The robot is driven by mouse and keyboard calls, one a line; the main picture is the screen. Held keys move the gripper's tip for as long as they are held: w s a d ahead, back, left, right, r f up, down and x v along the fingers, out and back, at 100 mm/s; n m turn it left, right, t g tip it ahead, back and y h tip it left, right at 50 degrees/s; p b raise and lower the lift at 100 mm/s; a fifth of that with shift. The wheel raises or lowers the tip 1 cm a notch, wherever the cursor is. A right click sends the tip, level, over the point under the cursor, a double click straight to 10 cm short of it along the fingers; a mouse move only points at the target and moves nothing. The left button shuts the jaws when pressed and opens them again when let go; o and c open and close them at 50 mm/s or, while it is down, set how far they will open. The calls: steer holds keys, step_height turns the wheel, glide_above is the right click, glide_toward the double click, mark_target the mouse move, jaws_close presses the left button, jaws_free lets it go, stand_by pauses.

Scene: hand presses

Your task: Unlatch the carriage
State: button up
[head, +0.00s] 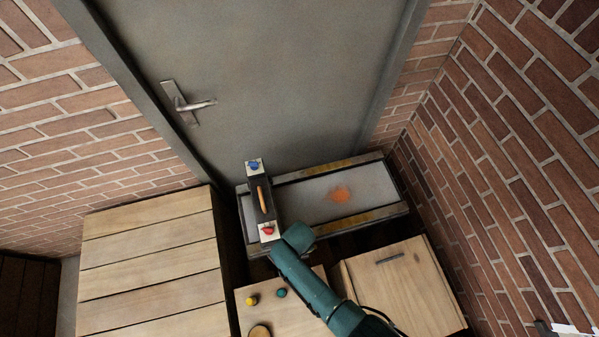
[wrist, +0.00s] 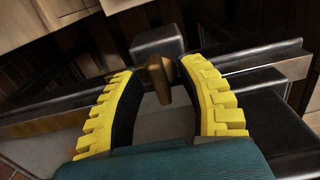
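The carriage (head: 253,201) is a dark block across the left end of a long press bed (head: 310,196) in the head view. It has an orange-brown handle (head: 263,199), a pale end with a blue knob (head: 253,166) at the back and a pale end with a red knob (head: 268,230) at the front. My arm's end is just right of the red knob. My gripper (wrist: 158,72) is open in the wrist view, its yellow-padded fingers either side of a brass-brown knob (wrist: 161,80). The fingers look apart from it. I cannot tell which press part this knob is.
A slatted wooden top (head: 150,260) stands at left, and a wooden cabinet (head: 400,290) at front right. A small wooden top with yellow (head: 251,300) and teal (head: 281,293) knobs is in front of the press. A grey door (head: 260,80) and brick walls (head: 510,120) close the back and right.

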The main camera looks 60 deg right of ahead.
step_height(320, 180, up, 12)
stand_by(0.5)
stand_by(0.3)
